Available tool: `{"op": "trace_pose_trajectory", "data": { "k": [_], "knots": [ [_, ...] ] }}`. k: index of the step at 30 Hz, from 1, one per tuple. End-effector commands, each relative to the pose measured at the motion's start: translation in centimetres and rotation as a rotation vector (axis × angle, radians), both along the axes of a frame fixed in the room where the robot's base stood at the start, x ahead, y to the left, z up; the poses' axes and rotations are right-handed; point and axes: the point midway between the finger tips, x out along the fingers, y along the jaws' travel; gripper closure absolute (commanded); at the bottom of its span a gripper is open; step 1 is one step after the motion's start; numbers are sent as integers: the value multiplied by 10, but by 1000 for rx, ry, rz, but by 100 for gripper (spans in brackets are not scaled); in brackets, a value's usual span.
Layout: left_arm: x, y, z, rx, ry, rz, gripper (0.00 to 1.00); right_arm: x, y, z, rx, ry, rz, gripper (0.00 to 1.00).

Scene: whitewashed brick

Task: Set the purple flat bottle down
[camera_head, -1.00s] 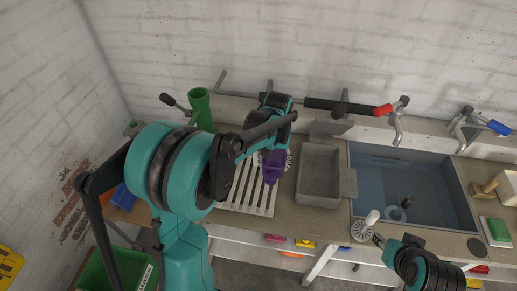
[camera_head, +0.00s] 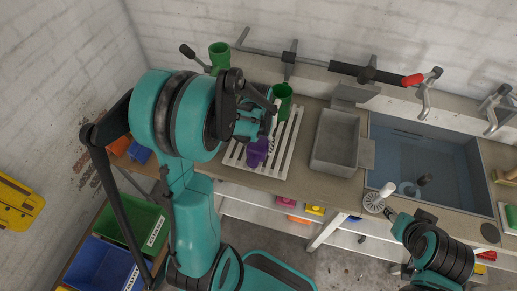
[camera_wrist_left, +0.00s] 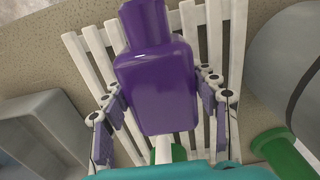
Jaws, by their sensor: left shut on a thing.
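The purple flat bottle (camera_head: 257,152) is at the white slatted rack (camera_head: 283,150) on the counter, over its left part. My left gripper (camera_wrist_left: 162,115) is shut on the bottle, with finger pads on both sides of its body. In the left wrist view the purple bottle (camera_wrist_left: 157,88) has its neck toward the top edge, with the rack slats (camera_wrist_left: 238,35) behind it. I cannot tell whether the bottle touches the slats. My right gripper (camera_head: 392,212) is at the counter's front edge beside a white-handled brush (camera_head: 373,202); its jaws are too small to read.
A green cup (camera_head: 282,103) is at the rack's back part, close to my left gripper. A grey basin (camera_head: 337,140) stands right of the rack, then a blue sink (camera_head: 415,150). A green tube-shaped fixture (camera_head: 220,53) is behind. The rack's right slats are clear.

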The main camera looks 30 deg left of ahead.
Motion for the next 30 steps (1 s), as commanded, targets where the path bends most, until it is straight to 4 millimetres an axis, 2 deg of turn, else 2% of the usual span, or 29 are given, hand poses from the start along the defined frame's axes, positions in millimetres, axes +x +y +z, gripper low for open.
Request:
{"op": "trace_pose_trajectory", "data": {
  "k": [1,3,14,15,16,17,26,30],
  "knots": [
    [1,0,-10,0,0,0,78,0,0,-5,0,0,0,60],
    [0,0,-15,0,0,0,78,0,0,-5,0,0,0,60],
    [0,0,-19,0,0,0,78,0,0,-9,0,0,0,60],
    [0,0,-18,0,0,0,30,0,0,-8,0,0,0,60],
    [0,0,-17,0,0,0,22,0,0,-8,0,0,0,60],
    [0,0,-17,0,0,0,20,0,0,-7,0,0,0,60],
    [0,0,-16,0,0,0,20,0,0,-7,0,0,0,60],
    [0,0,-5,0,0,0,20,0,0,-1,0,0,0,60]
  ]
}}
